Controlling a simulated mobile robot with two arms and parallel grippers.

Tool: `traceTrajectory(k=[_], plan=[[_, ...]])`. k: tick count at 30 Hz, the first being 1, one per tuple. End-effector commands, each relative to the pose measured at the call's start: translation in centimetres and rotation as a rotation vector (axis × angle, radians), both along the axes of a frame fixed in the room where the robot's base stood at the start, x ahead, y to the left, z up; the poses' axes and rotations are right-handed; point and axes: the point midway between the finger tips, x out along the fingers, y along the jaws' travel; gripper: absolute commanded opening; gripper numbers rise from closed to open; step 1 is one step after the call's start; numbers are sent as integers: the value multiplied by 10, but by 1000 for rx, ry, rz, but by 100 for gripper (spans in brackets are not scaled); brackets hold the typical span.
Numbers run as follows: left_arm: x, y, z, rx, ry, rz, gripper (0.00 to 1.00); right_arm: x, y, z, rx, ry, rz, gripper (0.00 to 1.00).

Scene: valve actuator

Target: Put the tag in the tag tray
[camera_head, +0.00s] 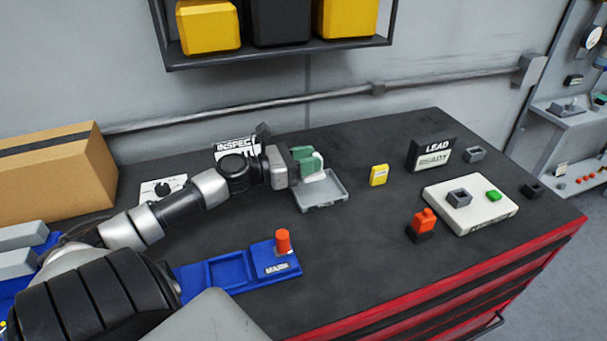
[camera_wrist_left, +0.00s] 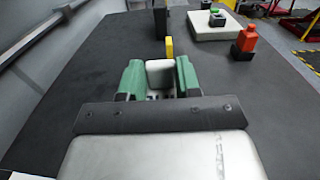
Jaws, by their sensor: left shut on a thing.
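My left gripper (camera_head: 309,164), with green fingers, is shut on a pale white-grey piece (camera_head: 314,176), which appears to be the tag. In the left wrist view the piece (camera_wrist_left: 160,74) sits between the two green fingers (camera_wrist_left: 159,80). The gripper is at the back edge of a shallow grey tray (camera_head: 325,194), with the held piece over or in its back part. I cannot tell whether the piece touches the tray floor. The fingers and the piece hide part of the tray's back. My right gripper is not in view.
A yellow block (camera_head: 379,175) stands right of the tray. Farther right are a black LEAD sign (camera_head: 432,155), a white board (camera_head: 480,213) and an orange-red piece (camera_head: 424,222). A blue holder (camera_head: 228,271) lies in front. The dark bench top between them is clear.

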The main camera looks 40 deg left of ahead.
Motion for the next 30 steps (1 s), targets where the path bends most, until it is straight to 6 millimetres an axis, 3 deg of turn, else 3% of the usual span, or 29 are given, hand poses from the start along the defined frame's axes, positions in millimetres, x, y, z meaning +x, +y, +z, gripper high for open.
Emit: traceTrajectory(k=[5, 13, 30], plan=[[-5, 10, -8, -1, 0, 1, 5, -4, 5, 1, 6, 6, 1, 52], [-5, 10, -43, -3, -1, 0, 5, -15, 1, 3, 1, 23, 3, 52], [-5, 9, -54, 0, -2, 0, 5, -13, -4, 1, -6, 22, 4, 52]])
